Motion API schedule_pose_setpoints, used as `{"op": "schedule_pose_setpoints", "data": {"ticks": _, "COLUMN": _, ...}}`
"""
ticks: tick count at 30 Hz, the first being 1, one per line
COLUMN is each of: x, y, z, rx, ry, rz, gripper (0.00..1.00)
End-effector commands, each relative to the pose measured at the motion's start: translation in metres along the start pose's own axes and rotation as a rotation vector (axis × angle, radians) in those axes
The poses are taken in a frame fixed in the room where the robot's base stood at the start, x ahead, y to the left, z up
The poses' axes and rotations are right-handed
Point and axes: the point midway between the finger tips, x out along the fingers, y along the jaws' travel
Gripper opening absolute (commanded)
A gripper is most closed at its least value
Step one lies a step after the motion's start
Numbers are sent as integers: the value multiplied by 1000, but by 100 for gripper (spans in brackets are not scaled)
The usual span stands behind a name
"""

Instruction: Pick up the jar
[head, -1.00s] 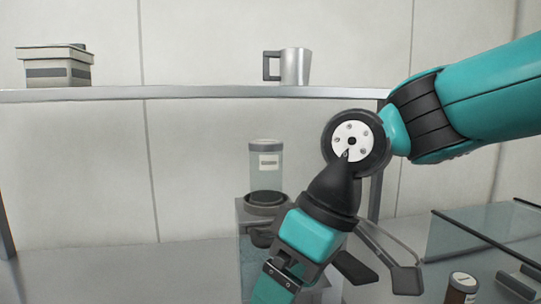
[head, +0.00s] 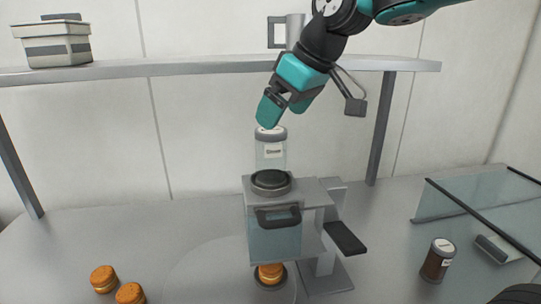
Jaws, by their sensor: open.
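A clear jar (head: 271,155) with a grey lid and a white label shows just above the black round top of a grey machine (head: 315,192); I cannot tell whether it rests on the machine or stands behind it. A smaller dark brown jar (head: 437,262) with a pale label stands on the table at the right. My gripper (head: 282,110) is open and empty, with its teal fingers pointing down. In the picture it is right above the clear jar's lid, and one finger overlaps the lid's edge.
Orange filled rounds (head: 104,279) lie at the front left, and another (head: 270,272) is under the machine. A shelf (head: 180,68) crosses behind, with a lidded box (head: 55,46) and a metal mug (head: 294,30). A glass panel (head: 470,200) stands at the right.

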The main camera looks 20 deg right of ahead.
Motion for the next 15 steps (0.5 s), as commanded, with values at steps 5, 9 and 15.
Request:
{"op": "schedule_pose_setpoints", "data": {"ticks": 5, "x": 14, "y": 0, "z": 0, "rx": 1, "ry": -1, "rz": 0, "gripper": 95}}
{"op": "schedule_pose_setpoints", "data": {"ticks": 9, "x": 27, "y": -1, "z": 1, "rx": 0, "ry": -4, "rz": -3, "gripper": 95}}
{"op": "schedule_pose_setpoints", "data": {"ticks": 15, "x": 57, "y": -1, "z": 4, "rx": 0, "ry": -3, "rz": -2, "gripper": 95}}
